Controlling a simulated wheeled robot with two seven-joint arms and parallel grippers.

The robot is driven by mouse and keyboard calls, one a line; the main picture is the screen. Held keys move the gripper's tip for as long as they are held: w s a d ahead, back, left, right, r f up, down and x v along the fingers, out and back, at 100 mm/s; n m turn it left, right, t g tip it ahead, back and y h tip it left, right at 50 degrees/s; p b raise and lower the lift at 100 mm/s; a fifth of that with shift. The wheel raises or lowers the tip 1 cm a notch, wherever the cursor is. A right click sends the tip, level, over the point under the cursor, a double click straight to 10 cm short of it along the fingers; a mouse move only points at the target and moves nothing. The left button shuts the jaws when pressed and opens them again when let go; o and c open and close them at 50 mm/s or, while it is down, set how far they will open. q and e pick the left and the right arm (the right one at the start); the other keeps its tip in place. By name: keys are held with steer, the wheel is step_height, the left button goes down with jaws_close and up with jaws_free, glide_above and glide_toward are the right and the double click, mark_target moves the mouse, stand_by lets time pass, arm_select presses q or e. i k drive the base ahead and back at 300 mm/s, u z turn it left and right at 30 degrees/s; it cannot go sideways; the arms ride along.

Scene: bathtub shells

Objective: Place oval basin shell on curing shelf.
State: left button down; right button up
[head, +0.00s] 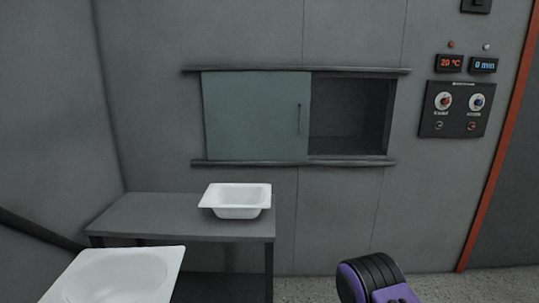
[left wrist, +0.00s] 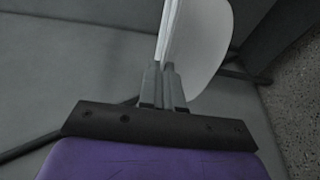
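The oval basin shell (head: 120,278) is white, with a flat squared rim and an oval hollow. It shows at the bottom left of the head view, cut off by the frame edge. In the left wrist view its rim and rounded underside (left wrist: 207,45) stand beyond my left gripper (left wrist: 163,72), whose two fingers are close together on the rim. The left gripper is not seen in the head view. A grey shelf-like table (head: 165,218) stands behind the shell. A recess (head: 350,112) in the wall is open on its right side. My right gripper is out of view.
A white rectangular basin (head: 237,207) sits on the table's right end; the table's left part is bare. A grey-green sliding panel (head: 255,115) with a handle covers the recess's left part. A control panel (head: 458,109) with dials is at right, below displays reading 20 °C and 0 min.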

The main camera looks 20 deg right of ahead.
mark_target(336, 147)
steer(key=z, duration=1.9)
steer(key=i, duration=2)
steer(key=u, duration=0.8)
